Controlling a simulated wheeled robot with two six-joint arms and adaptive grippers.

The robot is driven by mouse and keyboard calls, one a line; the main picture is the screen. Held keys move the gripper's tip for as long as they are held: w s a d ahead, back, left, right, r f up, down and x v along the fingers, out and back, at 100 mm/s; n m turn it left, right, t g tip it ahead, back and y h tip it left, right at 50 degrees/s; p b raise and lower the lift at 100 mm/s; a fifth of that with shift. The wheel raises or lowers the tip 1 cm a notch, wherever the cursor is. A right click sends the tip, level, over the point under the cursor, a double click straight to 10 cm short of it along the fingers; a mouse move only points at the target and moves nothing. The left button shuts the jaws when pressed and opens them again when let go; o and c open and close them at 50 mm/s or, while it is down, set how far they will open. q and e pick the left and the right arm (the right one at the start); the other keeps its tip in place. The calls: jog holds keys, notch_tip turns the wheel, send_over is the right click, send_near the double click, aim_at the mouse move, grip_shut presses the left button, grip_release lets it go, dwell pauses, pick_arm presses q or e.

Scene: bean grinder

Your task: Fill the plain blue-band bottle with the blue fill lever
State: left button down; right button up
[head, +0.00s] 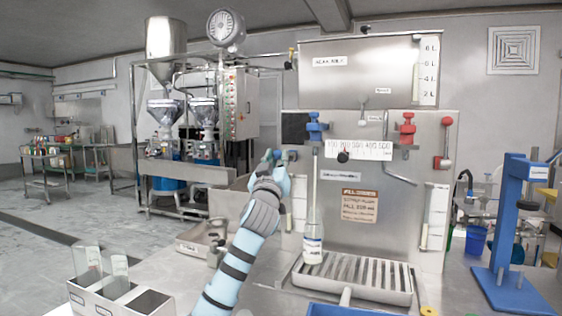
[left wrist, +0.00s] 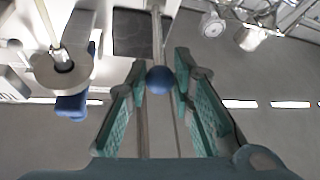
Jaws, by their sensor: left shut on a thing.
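My left gripper (head: 273,157) reaches up to the left of the blue valve (head: 316,128) on the steel filling machine (head: 420,190). It is shut on the blue fill lever's round knob (left wrist: 160,80), which sits between its green-padded fingers in the left wrist view. The bottle with the blue band (head: 313,243) stands upright below the blue valve, at the left end of the slotted drip tray (head: 405,297). A thin clear tube runs above it. Its fill level is hard to tell. My right gripper is out of view.
A red valve (head: 407,130) and a red-knobbed lever (head: 445,140) are on the machine's right side. A box with clear containers (head: 105,300) stands front left. A blue press stand (head: 512,220) is at right. A blue tray (head: 350,312) lies at the front edge.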

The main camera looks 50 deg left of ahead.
pick_arm(q)
jog(key=shift+w+a+f, duration=0.1)
jog(key=shift+f, duration=0.15)
jog(key=c, duration=1.8)
grip_release()
jog(key=o, duration=0.3)
jog(key=shift+w+a+f, duration=0.1)
jog(key=shift+w, duration=0.05)
jog(key=shift+o, duration=0.5)
jog(key=shift+w+a+f, duration=0.15)
jog(key=shift+w+a, duration=0.05)
jog(key=shift+a, duration=0.05)
jog(key=shift+s+d, duration=0.2)
jog(key=shift+s, duration=0.05)
jog(key=s+d, duration=0.8)
jog(key=s, duration=0.1)
jog(key=shift+s+d+f, duration=0.15)
jog(key=shift+s, duration=0.25)
